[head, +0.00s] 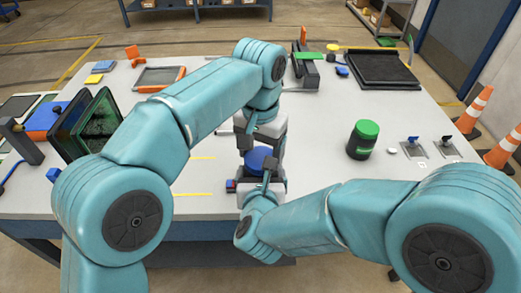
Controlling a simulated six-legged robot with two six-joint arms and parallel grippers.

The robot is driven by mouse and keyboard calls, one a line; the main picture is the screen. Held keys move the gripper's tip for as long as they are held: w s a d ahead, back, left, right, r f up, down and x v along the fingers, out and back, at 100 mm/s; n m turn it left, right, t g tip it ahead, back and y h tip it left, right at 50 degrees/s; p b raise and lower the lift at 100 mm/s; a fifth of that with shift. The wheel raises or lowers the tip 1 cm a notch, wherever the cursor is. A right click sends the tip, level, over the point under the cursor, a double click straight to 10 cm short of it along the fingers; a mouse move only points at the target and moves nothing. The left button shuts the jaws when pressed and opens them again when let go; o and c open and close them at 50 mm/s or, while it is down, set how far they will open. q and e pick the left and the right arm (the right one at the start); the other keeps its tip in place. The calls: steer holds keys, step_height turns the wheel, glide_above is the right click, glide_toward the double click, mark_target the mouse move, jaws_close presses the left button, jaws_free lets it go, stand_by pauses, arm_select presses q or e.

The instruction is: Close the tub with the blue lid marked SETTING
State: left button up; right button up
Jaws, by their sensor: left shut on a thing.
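A round blue lid (258,158) shows near the front middle of the table, between my two grippers. No marking on it can be read. My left gripper (258,150) reaches down from behind it and is shut, apparently on the blue lid. My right gripper (256,170) is just in front of the lid, with its dark fingers close to it. I cannot tell whether the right fingers touch or hold anything. The tub under the lid is hidden by the lid and grippers. A dark jar (360,149) with a green lid (367,130) stands upright to the right.
Two switch plates (413,148) (447,148) and a white button (392,151) lie right of the jar. A black tray (383,69) is at the back right. Dark tilted panels (97,122) stand at the left. The table between jar and black tray is clear.

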arm_select(q)
steer(key=m, duration=0.2)
steer(key=shift+m, duration=0.4)
steer(key=o, duration=1.2)
steer(key=shift+c, duration=0.2)
steer(key=shift+r, duration=0.1)
steer(key=shift+r, duration=2.2)
steer(key=shift+c, duration=0.3)
